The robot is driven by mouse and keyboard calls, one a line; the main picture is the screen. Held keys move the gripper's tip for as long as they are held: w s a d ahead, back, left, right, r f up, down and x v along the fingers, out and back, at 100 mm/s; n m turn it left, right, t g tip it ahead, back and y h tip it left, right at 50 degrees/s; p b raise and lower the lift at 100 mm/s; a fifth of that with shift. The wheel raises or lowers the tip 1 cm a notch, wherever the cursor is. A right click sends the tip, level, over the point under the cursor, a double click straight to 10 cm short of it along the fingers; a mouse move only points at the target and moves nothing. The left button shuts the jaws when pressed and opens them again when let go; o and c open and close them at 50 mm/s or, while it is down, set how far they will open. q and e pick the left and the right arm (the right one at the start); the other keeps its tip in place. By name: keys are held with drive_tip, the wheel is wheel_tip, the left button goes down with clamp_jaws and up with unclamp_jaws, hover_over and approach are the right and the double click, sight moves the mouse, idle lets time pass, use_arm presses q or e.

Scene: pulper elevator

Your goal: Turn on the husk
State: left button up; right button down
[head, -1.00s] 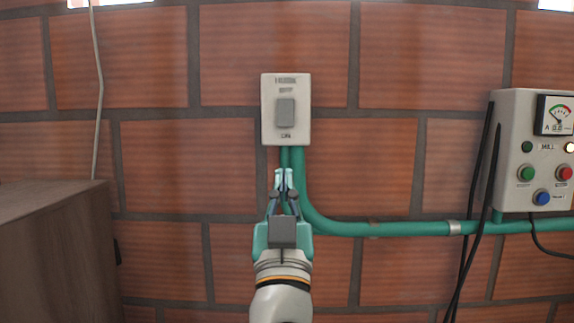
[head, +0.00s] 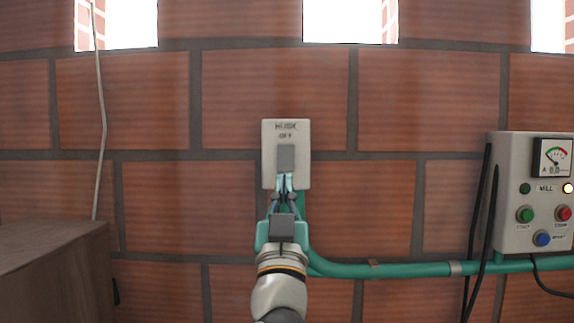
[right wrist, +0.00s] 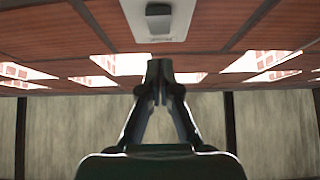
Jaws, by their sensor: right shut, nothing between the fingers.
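The husk switch (head: 270,155) is a pale plate on the brick wall, with HUSK and OFF printed above its grey rocker (head: 286,158). The lower part of the plate is hidden behind my right gripper (head: 285,180). That gripper is shut and empty, with its tips in front of the plate just below the rocker in the picture. In the right wrist view the plate (right wrist: 178,28) and rocker (right wrist: 158,18) show at the top, beyond the shut fingertips (right wrist: 159,68). I cannot tell whether the tips touch the plate. My left gripper is not in view.
A grey mill control box (head: 508,180) with a meter, buttons and a lit lamp hangs at the right. A green conduit (head: 410,269) runs along the wall below. A brown wooden cabinet (head: 60,265) stands at the left, under a hanging pale cord (head: 103,130).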

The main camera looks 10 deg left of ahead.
sight(285, 164)
drive_tip(key=shift+h, duration=0.3)
drive_tip(key=w, duration=0.1)
drive_tip(key=w+r+p, duration=0.1)
drive_tip(key=w, duration=0.1)
drive_tip(key=w+a+p, duration=0.1)
drive_tip(key=w, duration=0.1)
drive_tip(key=shift+r, duration=0.15)
drive_tip(key=shift+w+a+p, duration=0.1)
drive_tip(key=shift+w+p, duration=0.25)
drive_tip(key=shift+w, duration=0.05)
drive_tip(key=shift+f, duration=0.2)
